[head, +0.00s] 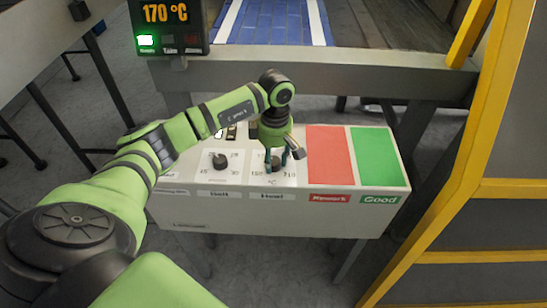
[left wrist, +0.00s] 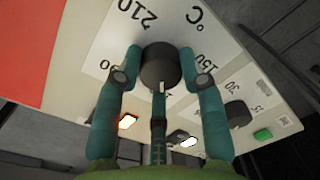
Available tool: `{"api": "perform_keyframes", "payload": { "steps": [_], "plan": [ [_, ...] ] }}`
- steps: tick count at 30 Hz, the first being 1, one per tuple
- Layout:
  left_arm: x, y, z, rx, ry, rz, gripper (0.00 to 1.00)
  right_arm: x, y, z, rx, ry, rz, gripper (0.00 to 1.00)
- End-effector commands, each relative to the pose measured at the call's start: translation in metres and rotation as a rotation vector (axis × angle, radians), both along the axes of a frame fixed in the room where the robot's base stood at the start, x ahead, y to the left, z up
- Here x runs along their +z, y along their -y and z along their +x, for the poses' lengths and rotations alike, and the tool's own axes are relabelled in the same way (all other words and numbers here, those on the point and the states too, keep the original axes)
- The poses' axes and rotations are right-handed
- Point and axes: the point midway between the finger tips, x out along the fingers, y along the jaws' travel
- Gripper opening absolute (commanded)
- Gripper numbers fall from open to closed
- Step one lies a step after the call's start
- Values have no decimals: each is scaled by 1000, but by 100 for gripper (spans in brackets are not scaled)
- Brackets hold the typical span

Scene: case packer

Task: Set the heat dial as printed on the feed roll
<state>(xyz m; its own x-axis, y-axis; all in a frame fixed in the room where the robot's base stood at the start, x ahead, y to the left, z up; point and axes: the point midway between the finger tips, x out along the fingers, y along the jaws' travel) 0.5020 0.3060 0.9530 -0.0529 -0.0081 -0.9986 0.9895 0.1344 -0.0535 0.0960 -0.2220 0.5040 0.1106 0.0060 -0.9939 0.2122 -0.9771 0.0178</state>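The heat dial (left wrist: 160,66) is a dark round knob on a white panel marked °C, with 210 and 150 readable and another number partly hidden by a finger. A small light mark shows on its side toward my palm. My left gripper (head: 278,160) reaches down onto the dial on the control box. The display (head: 167,14) reads 170 °C. I cannot make out a feed roll or its print. My right gripper is not in view.
A second dial (head: 220,161) stands left of the heat dial. The control box (head: 270,222) has a red Rework pad (head: 330,155) and a green Good pad (head: 379,157) at right. A yellow frame (head: 455,170) stands to the right. A blue bed (head: 270,22) lies behind.

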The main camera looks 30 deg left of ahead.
Motion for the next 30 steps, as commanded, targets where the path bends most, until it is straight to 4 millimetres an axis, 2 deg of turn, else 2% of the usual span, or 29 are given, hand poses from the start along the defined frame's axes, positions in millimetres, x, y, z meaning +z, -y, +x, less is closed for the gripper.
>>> {"api": "perform_keyframes", "payload": {
  "steps": [7,14,20,30],
  "plan": [
    [-1,-1,-1,4,-2,2,7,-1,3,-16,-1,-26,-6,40],
    [-2,-1,-1,60,-3,3,7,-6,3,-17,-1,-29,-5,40],
    [-3,-2,-1,186,-3,3,7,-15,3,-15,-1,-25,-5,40],
    [-3,-2,-1,499,-3,2,7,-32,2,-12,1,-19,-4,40]
  ]
}}
